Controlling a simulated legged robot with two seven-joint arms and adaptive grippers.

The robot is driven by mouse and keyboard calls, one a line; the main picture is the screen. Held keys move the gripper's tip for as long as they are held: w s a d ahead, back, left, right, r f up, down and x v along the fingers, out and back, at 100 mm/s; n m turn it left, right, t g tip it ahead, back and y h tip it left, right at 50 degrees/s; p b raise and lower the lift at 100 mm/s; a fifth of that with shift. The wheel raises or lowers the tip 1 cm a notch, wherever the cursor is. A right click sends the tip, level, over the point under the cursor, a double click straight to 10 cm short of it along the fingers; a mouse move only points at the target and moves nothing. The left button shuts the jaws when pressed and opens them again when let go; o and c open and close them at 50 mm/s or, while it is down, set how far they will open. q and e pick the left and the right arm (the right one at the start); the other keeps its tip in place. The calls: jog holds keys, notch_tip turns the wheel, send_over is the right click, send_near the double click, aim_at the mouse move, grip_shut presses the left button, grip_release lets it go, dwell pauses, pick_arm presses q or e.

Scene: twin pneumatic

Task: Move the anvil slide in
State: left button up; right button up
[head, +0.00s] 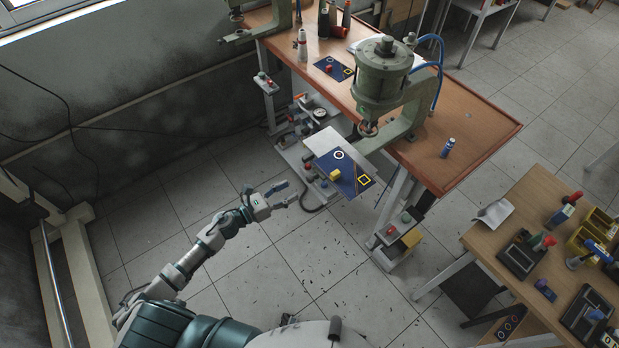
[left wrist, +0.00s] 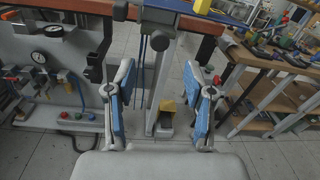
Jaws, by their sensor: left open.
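The anvil slide (head: 341,166) is a flat plate with a blue top, a white ring and a yellow square. It juts out from the near side of the workbench, below the green press (head: 384,78). My left gripper (head: 290,194) is open and empty, to the left of the slide and a little nearer to me, apart from it. In the left wrist view, its two blue-padded fingers (left wrist: 160,103) are spread wide with nothing between them. A blue strip crosses the top of that view; I cannot tell if it is the slide. My right gripper is not in view.
The wooden workbench (head: 478,140) carries a second press and another blue plate (head: 333,68). A panel with a gauge and valves (head: 315,118) stands by the bench's near side. A tool table (head: 520,226) is right.

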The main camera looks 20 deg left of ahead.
aim_at(308, 181)
pick_arm(q)
jog(key=p+x, duration=0.1)
jog(key=x, duration=0.7)
jog(key=shift+w+d, duration=0.3)
jog(key=shift+a, duration=0.15)
grip_shut()
